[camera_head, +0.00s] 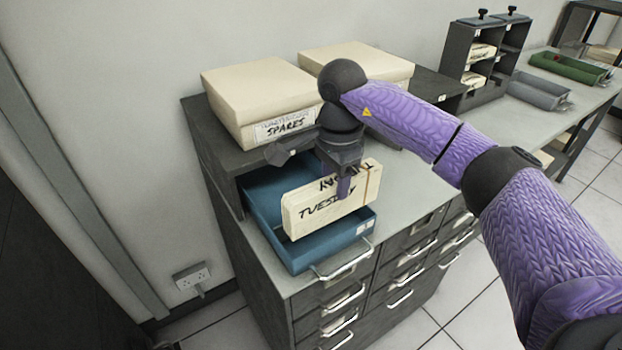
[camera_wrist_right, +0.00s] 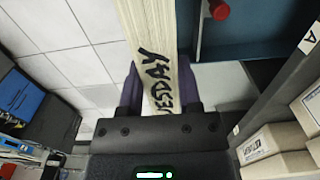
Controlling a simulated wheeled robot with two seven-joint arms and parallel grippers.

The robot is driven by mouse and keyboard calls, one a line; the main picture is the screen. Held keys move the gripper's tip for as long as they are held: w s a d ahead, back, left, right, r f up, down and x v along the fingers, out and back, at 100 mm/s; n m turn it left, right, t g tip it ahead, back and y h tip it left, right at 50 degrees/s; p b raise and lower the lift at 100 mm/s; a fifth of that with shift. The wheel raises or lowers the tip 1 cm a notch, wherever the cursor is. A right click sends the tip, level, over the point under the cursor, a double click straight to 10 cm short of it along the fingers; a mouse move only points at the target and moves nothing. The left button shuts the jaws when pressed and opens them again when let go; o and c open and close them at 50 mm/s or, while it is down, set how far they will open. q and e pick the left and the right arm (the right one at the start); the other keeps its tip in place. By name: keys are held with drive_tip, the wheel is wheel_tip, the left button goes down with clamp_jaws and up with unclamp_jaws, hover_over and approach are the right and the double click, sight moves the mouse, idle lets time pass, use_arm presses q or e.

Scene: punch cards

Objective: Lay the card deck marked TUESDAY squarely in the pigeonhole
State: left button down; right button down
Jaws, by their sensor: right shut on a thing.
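The cream card deck marked TUESDAY (camera_head: 318,212) is between the fingers of my right gripper (camera_head: 344,188), tilted on its long edge over a blue tray (camera_head: 325,256). I cannot tell whether the deck touches the tray. In the right wrist view the deck (camera_wrist_right: 150,40) stands upright between the fingers (camera_wrist_right: 160,92), its black lettering partly hidden. A dark rack of pigeonholes (camera_head: 457,50) stands at the back right, with pale decks in some compartments. Which pigeonhole is meant does not show. My left gripper is out of view.
A box marked SPARES (camera_head: 262,95) and another cream box (camera_head: 352,62) sit on the dark shelf behind the tray. A grey tray (camera_head: 537,92) and a green tray (camera_head: 568,68) lie right of the rack. Grey bench top (camera_head: 425,165) is bare between.

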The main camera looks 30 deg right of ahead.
drive_tip(key=shift+r, duration=0.3)
drive_tip(key=shift+a+n, duration=0.25)
drive_tip(key=shift+n, duration=0.05)
drive_tip(key=s+a+f+n, duration=0.2)
drive_tip(key=s+a+n, duration=0.75)
drive_tip(key=n, duration=0.65)
drive_tip(key=s+a+r+p, duration=0.2)
drive_tip(key=s+a, duration=0.3)
drive_tip(key=s, duration=0.3)
drive_tip(key=shift+s+r+n+p, duration=0.3)
drive_tip(key=shift+s+r, duration=0.1)
drive_tip(key=shift+r, duration=0.5)
drive_tip(key=shift+w+f, duration=0.1)
